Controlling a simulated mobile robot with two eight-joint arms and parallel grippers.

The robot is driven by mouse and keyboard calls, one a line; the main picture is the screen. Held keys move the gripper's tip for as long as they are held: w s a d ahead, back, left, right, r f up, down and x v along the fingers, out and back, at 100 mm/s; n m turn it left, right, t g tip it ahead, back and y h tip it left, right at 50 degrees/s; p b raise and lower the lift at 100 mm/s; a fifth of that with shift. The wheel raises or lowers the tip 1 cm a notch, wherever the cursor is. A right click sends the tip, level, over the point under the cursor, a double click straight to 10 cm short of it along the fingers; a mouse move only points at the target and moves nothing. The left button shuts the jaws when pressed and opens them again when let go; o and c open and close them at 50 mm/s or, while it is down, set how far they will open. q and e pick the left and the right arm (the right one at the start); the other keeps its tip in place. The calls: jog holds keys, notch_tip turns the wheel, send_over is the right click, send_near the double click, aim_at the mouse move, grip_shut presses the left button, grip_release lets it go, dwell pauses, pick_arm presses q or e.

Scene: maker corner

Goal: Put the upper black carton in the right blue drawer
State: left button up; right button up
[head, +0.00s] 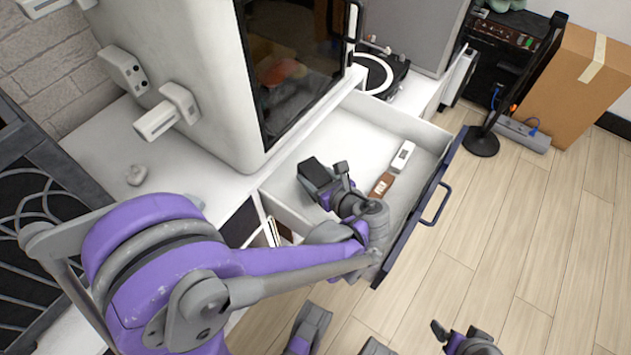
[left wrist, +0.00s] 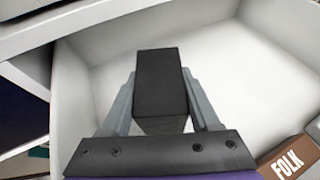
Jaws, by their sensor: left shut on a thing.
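The black carton (head: 314,172) is between the fingers of my left gripper (head: 329,181), which is shut on it. The carton is inside the open blue-fronted drawer (head: 432,193), toward its left and back side. In the left wrist view the black carton (left wrist: 162,82) sits between both grey fingers of the left gripper (left wrist: 160,100), with the white drawer floor behind it. I cannot tell whether it touches the floor. Part of my right gripper (head: 462,337) shows at the bottom edge, outside the drawer; its jaws are unclear.
A brown box (head: 381,186) marked FOLK and a white box (head: 402,156) lie in the drawer, right of the carton. The brown box also shows in the left wrist view (left wrist: 287,160). A white 3D-printer-like cabinet (head: 195,90) stands behind the drawer.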

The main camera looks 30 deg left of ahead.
pick_arm(q)
jog(key=shift+f+b, duration=0.35)
jog(key=shift+f, duration=1.1)
jog(key=shift+f, duration=0.1)
jog(key=o, duration=1.5)
jog(key=shift+c, duration=0.2)
jog(key=shift+d+r, duration=0.2)
jog(key=shift+r, duration=0.05)
jog(key=p+v, duration=0.2)
jog(key=v, duration=0.9)
jog(key=shift+s+d, duration=0.2)
jog(key=shift+d, duration=0.05)
jog(key=shift+r+p, duration=0.15)
jog(key=shift+p, duration=0.15)
